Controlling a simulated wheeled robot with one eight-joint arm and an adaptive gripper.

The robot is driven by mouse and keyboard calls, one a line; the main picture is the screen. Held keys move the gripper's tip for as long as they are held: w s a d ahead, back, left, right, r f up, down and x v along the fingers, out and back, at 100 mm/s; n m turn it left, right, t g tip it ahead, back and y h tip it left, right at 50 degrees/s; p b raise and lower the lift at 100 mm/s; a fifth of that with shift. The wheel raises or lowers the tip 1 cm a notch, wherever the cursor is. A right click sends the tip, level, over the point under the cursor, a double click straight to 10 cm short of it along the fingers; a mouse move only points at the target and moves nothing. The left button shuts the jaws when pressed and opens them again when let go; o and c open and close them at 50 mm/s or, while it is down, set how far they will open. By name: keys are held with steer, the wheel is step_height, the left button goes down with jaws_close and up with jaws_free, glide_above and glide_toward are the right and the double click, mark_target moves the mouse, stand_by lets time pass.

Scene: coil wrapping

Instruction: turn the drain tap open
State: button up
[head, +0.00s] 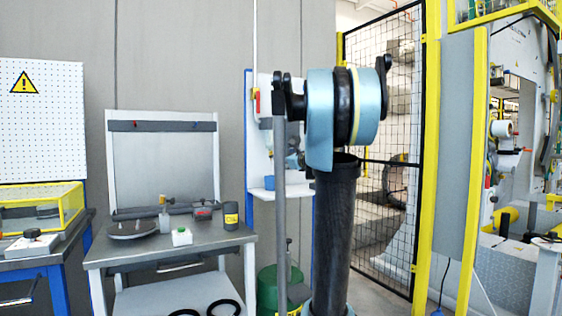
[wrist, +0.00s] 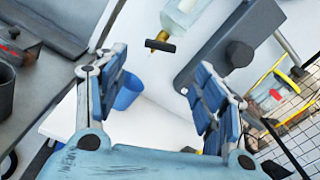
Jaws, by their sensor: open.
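In the wrist view, a drain tap (wrist: 160,43) with a brass body and a dark bar handle sits at the lower end of a clear vessel (wrist: 186,14). A blue cup (wrist: 128,91) stands on a white shelf (wrist: 160,126), below the tap. My gripper (wrist: 158,72) is open, its blue-padded fingers wide apart with nothing between them. The tap appears beyond the fingertips, toward the top of the picture, and apart from them. In the head view my arm covers part of the shelf station, and my gripper cannot be made out.
A grey bracket with a dark knob (wrist: 239,54) is right of the tap. A mesh fence (head: 385,150) stands right of my arm. A grey workbench (head: 165,244) with a yellow-banded dark cup (head: 231,215) is left.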

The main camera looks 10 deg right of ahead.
steer(key=shift+v, duration=1.3)
steer(key=c, duration=0.8)
steer(key=s+d+n, duration=0.2)
steer(key=s+n, duration=0.3)
steer(key=n, duration=1.3)
steer(key=x, duration=1.7)
steer(key=shift+a, duration=0.2)
